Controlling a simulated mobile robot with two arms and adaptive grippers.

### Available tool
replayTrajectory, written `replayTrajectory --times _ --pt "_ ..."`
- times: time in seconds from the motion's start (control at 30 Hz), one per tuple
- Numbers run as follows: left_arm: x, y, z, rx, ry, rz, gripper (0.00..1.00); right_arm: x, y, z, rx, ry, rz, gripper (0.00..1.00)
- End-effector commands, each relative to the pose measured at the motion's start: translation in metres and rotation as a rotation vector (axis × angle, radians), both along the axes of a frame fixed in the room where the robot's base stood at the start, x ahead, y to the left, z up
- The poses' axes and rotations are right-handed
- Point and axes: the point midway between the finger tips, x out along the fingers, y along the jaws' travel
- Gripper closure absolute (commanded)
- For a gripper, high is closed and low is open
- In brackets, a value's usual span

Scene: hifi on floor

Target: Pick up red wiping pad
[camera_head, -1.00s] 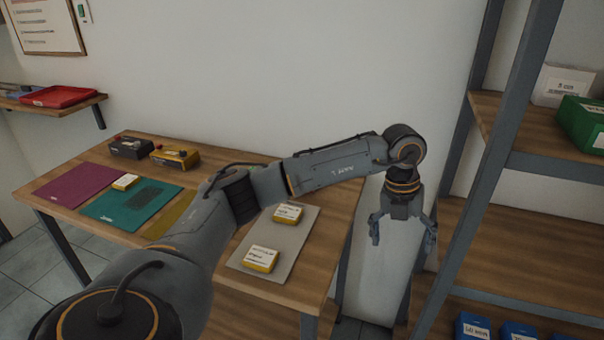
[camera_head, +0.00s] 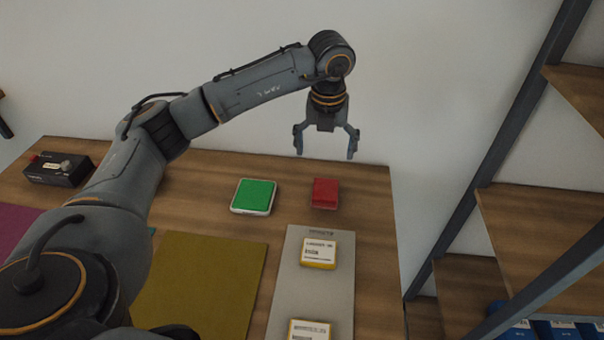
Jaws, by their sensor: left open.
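The red wiping pad (camera_head: 325,193) lies on the wooden table (camera_head: 370,215) near its back edge, just behind the grey mat. My left gripper (camera_head: 326,150) is open and empty, with its fingers pointing down. In the picture it appears just above the red pad, and I see no contact. My right gripper is not in view.
A green pad (camera_head: 254,196) lies left of the red one. A grey mat (camera_head: 285,300) carries two yellow-and-white boxes, one of them the nearer-to-middle box (camera_head: 319,252). An olive mat (camera_head: 205,285) and a black device (camera_head: 58,170) are further left. A shelf rack (camera_head: 530,225) stands at right.

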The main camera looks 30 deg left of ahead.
Motion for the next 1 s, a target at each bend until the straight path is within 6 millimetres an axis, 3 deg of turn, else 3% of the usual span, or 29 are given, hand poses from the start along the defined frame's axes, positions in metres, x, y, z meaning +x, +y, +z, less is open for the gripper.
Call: replayTrajectory --times 0.17,0.47,0.77,1.0 --pt "0.001 -0.001 -0.01 -0.002 0.004 -0.002 0.09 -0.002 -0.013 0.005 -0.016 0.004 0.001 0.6" --pt "0.007 0.002 -0.066 -0.001 0.005 -0.002 0.09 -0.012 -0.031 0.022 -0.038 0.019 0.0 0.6" --pt "0.011 0.002 -0.09 -0.002 0.002 -0.001 0.09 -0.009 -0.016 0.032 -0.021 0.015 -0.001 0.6" --pt "0.019 0.002 -0.125 -0.002 0.004 -0.001 0.09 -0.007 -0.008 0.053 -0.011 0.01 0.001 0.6"
